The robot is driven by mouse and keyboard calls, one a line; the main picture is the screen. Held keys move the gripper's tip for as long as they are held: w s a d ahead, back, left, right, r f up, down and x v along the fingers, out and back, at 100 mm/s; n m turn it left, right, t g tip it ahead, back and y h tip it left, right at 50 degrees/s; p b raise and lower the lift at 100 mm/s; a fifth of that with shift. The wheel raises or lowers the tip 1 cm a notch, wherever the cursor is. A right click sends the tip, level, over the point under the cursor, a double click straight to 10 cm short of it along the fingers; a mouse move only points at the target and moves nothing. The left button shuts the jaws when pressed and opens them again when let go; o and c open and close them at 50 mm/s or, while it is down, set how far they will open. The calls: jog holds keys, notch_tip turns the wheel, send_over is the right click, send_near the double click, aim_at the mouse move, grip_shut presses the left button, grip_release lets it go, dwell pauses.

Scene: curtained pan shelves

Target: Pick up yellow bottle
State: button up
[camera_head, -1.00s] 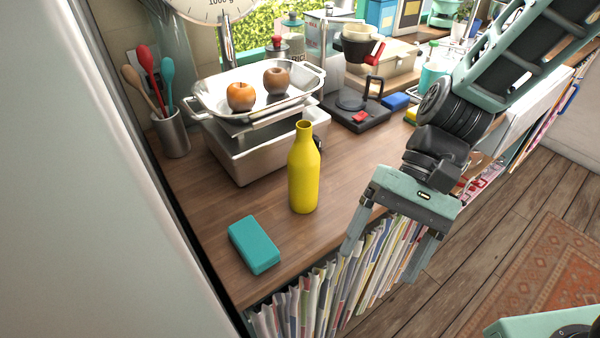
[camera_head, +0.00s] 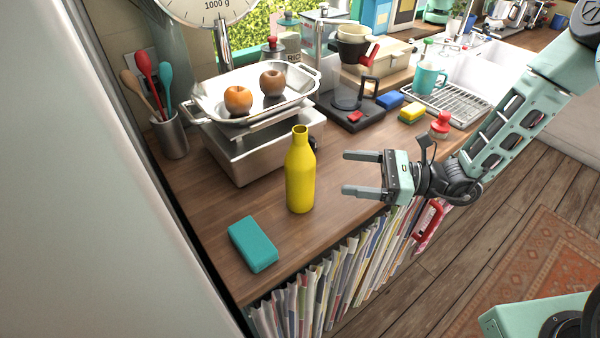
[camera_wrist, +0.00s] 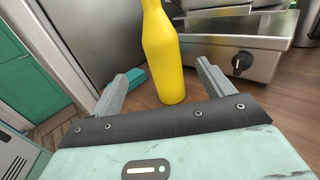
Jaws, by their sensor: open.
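The yellow bottle (camera_head: 300,177) stands upright on the wooden counter (camera_head: 250,205), in front of the metal scale. My gripper (camera_head: 345,172) is open and empty, to the right of the bottle, with its fingers pointing left toward it. A gap remains between the fingertips and the bottle in the head view. In the wrist view the bottle (camera_wrist: 163,55) rises between and beyond the two fingers (camera_wrist: 163,82), nearer the right one. Its top is cut off there.
A teal block (camera_head: 253,244) lies in front of the bottle; it also shows in the wrist view (camera_wrist: 135,78). Behind stands a metal scale (camera_head: 262,150) with a tray (camera_head: 205,101) holding two fruits. A utensil cup (camera_head: 171,137) is at left. A curtain (camera_head: 330,285) hangs below the counter edge.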

jog(key=p, duration=0.3)
send_near(291, 161)
jog(key=w+a+f, duration=0.2)
jog(key=a+f, duration=0.1)
jog(key=a, duration=0.2)
jog(key=a+p, duration=0.1)
jog(key=w+a+p, duration=0.1)
jog(key=a+r+p, duration=0.1)
jog(key=a, duration=0.1)
jog(key=shift+w, duration=0.3)
jog(key=shift+w+a+f, duration=0.1)
jog(key=shift+a+f, duration=0.05)
jog(key=shift+a, duration=0.25)
jog(key=c, duration=1.4)
jog(key=shift+o, duration=0.2)
jog(key=shift+r, duration=0.2)
